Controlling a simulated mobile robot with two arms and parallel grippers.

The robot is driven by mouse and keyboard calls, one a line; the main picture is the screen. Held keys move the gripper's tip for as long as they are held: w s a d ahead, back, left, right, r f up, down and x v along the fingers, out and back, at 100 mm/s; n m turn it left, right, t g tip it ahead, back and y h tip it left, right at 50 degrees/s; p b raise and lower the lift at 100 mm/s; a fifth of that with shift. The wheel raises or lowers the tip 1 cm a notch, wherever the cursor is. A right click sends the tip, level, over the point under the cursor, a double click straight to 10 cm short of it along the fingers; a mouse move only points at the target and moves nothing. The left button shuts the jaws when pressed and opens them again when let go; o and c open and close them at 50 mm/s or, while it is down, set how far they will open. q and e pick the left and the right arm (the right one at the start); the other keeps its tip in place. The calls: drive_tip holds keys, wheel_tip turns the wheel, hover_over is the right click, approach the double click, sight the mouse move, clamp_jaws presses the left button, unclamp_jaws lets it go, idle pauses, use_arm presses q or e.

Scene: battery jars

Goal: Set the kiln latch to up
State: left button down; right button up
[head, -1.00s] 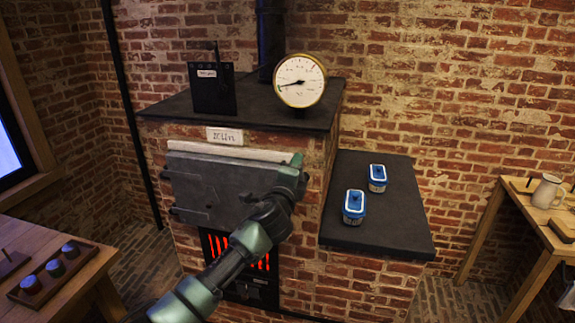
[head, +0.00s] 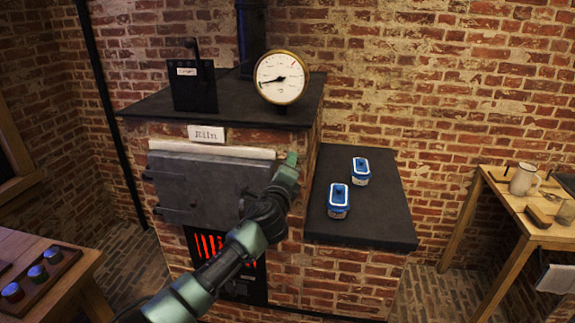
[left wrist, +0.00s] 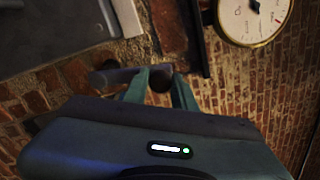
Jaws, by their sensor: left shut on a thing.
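The kiln (head: 205,134) is a brick block with a dark top and a closed grey door (head: 200,188). The door also shows in the left wrist view (left wrist: 45,30). My left gripper (head: 291,160) is at the door's upper right edge, against the brick front. In the left wrist view my left gripper (left wrist: 160,76) is shut on the latch (left wrist: 112,77), a grey bar that points left toward the door in that picture. The latch's pivot end is partly hidden between the fingers. In the head view my gripper and arm hide the latch. My right gripper is not in view.
A dial gauge (head: 282,77) and a black box (head: 194,86) stand on the kiln top. Two blue-lidded jars (head: 338,201) (head: 361,172) stand on the dark side shelf (head: 385,226). Red bars (head: 212,246) glow below the door. Wooden tables stand left and right.

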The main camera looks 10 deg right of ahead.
use_arm(q)
drive_tip(key=shift+f, duration=0.1)
drive_tip(key=c, duration=1.1)
unclamp_jaws()
drive_tip(key=shift+d, duration=0.15)
drive_tip(key=shift+c, duration=0.2)
drive_tip(key=b+v, duration=0.1)
drive_tip(key=v, duration=0.7)
